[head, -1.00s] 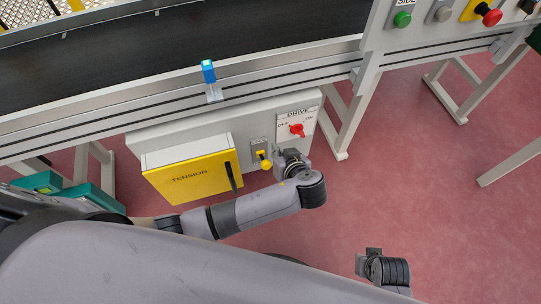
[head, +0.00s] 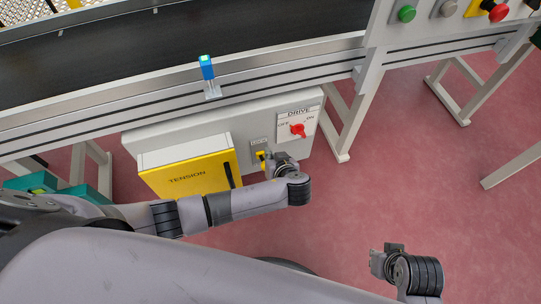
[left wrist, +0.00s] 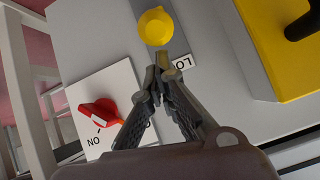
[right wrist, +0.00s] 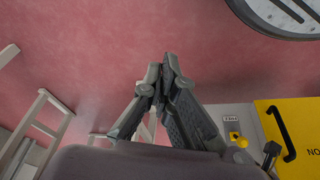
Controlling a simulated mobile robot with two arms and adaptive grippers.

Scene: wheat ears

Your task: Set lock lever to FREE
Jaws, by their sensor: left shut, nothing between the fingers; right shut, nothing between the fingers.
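The lock lever is yellow with a round knob; in the head view its top (head: 260,154) shows on the panel right of the yellow box, the rest hidden behind my left gripper. In the left wrist view the knob (left wrist: 155,25) is just beyond the fingertips; I cannot tell whether they touch. A label plate beside it reads "LO", partly covered. The lever also shows in the right wrist view (right wrist: 237,138). My left gripper (head: 268,158) is shut and empty at the lever. My right gripper (head: 394,247) is shut and empty over the floor, away from the panel.
The red DRIVE switch (head: 298,130) sits on a white plate just right of the lever. The yellow TENSION box (head: 185,175) with a black handle stands left of it. The conveyor frame (head: 290,75) runs above the panel. The red floor (head: 400,185) at right is clear.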

